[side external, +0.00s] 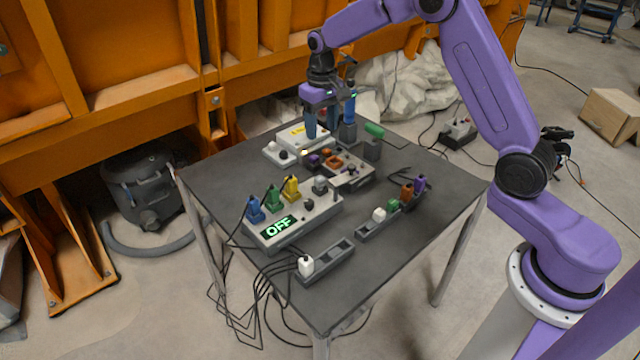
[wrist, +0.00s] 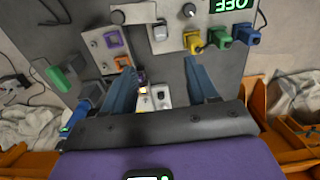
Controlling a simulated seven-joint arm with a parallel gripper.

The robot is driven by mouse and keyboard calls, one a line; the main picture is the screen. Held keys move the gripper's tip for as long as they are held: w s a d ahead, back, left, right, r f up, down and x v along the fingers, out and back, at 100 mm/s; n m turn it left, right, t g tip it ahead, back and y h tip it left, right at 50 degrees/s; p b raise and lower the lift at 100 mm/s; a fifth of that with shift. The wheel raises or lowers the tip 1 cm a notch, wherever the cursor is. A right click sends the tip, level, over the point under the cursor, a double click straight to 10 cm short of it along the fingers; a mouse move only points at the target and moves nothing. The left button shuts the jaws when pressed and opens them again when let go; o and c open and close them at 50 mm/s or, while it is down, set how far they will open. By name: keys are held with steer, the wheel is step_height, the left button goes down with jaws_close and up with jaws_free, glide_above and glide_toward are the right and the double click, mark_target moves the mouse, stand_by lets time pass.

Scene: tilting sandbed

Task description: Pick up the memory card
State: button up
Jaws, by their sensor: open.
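My gripper (side external: 322,131) is over the far part of the grey table, pointing down. Its two blue fingers stand apart with nothing held between them; they also show in the wrist view (wrist: 161,68). A small dark purple piece (wrist: 141,76), possibly the memory card, is beside the left finger in the wrist view, next to a small yellow lit spot. A similar purple piece (side external: 314,158) is below the gripper in the side view. It is too small to identify for certain. A white panel with a knob (wrist: 160,96) lies between the fingers in the wrist view.
A grey panel with orange and purple sockets (side external: 354,182) is close to the gripper. A control box reading OFF (side external: 294,232) carries blue, green and yellow plugs. Racks with small plugs (side external: 366,230) stand near the front edge. A green-topped piece (side external: 374,130) stands at the back.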

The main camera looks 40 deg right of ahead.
glide_above(320, 178)
steer(key=f, duration=1.1)
steer(key=shift+s+f, duration=0.35)
steer(key=shift+f, duration=0.05)
steer(key=shift+w+f, duration=0.2)
steer(key=shift+f, duration=1.15)
steer(key=shift+w+f, duration=0.15)
steer(key=shift+f, duration=1.2)
steer(key=shift+c, duration=0.3)
jaws_close()
